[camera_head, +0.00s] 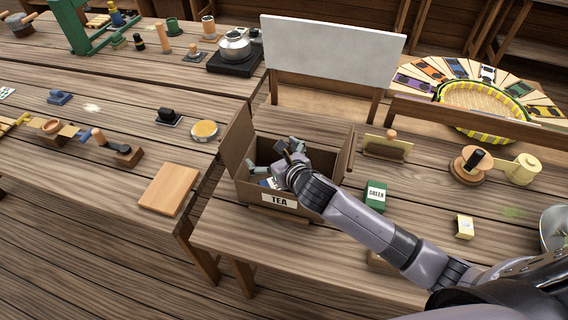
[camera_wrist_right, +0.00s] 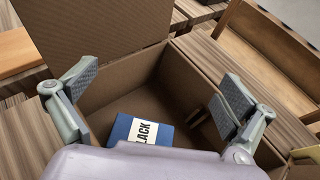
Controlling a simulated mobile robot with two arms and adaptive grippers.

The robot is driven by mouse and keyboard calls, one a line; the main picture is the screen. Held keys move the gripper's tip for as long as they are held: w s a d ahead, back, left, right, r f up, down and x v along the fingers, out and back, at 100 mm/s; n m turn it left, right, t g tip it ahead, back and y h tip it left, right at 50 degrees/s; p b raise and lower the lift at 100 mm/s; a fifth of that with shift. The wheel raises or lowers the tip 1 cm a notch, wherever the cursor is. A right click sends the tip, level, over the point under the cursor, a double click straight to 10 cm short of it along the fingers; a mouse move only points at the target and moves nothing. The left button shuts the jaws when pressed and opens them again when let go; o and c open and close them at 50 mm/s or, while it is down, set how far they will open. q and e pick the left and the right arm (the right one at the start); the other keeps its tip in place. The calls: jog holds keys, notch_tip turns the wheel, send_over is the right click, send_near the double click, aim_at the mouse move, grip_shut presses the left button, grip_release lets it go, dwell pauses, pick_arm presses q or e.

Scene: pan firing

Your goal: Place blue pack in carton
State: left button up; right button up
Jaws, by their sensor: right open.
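The brown open carton (camera_head: 243,192), labelled TEA, stands on the front table with its flaps up. Its inside also shows in the wrist view (camera_wrist_right: 122,92). The blue pack (camera_wrist_right: 121,127), with a white label reading "LACK" in view, lies inside on the carton floor; its lower part is hidden behind my wrist. A small bit of it shows in the head view (camera_head: 268,183). My right gripper (camera_head: 276,158) reaches into the carton's opening from the right. Its fingers (camera_wrist_right: 157,90) are spread wide, empty and apart from the pack. My left gripper is not in view.
A green pack (camera_head: 376,196) stands just right of the carton, partly beside my forearm. A small yellow pack (camera_head: 464,227) lies farther right. A wooden-handled scraper (camera_head: 387,146) stands behind. A wooden board (camera_head: 169,189) lies on the left table.

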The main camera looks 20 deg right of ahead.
jog(key=b+v, duration=0.1)
jog(key=v, duration=1.1)
